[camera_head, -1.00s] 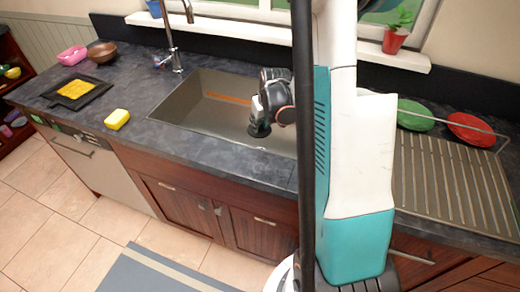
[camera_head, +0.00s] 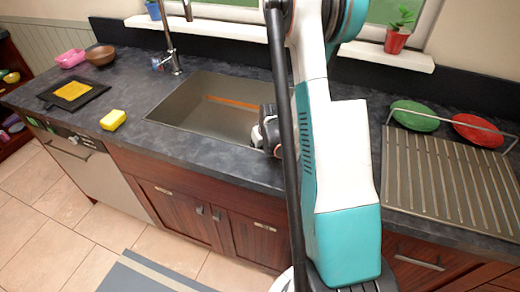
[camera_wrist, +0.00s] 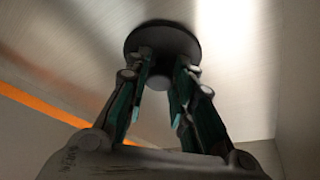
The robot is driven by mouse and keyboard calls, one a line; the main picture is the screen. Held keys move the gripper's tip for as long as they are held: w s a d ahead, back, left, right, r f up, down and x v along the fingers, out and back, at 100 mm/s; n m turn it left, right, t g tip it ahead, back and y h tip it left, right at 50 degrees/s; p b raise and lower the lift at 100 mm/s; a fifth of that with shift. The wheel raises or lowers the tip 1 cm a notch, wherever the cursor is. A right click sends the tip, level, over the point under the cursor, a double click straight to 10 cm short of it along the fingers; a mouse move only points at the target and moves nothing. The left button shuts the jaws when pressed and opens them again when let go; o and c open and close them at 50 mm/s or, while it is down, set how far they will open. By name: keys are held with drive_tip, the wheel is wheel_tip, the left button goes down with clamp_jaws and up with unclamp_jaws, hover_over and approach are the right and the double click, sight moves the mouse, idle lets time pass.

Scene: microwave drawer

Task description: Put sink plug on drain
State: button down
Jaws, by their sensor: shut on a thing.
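The sink plug (camera_wrist: 163,40) is a dark round disc with a short stem, in the wrist view. My gripper (camera_wrist: 163,70) is shut on it, with a finger on each side of the stem. The disc is seen against the sink's bare metal; I cannot tell whether it touches the floor. In the head view my gripper's wrist reaches into the front right of the sink (camera_head: 190,100), and the fingers and plug are hidden. The drain is not visible in either view; the plug or my arm may cover it.
A steel faucet (camera_head: 172,40) stands behind the sink. An orange strip (camera_head: 232,102) shows in the basin. A yellow sponge (camera_head: 113,120) lies on the counter to the left. A ribbed drying rack (camera_head: 445,180) with a green plate (camera_head: 414,115) and a red plate (camera_head: 477,130) is at the right.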

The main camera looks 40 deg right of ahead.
drive_tip(key=c, duration=1.8)
unclamp_jaws()
drive_tip(key=shift+f, duration=0.15)
drive_tip(key=o, duration=0.4)
drive_tip(key=shift+o, duration=0.2)
drive_tip(key=p+v, duration=0.4)
drive_tip(key=v, duration=0.8)
drive_tip(key=shift+r, duration=0.2)
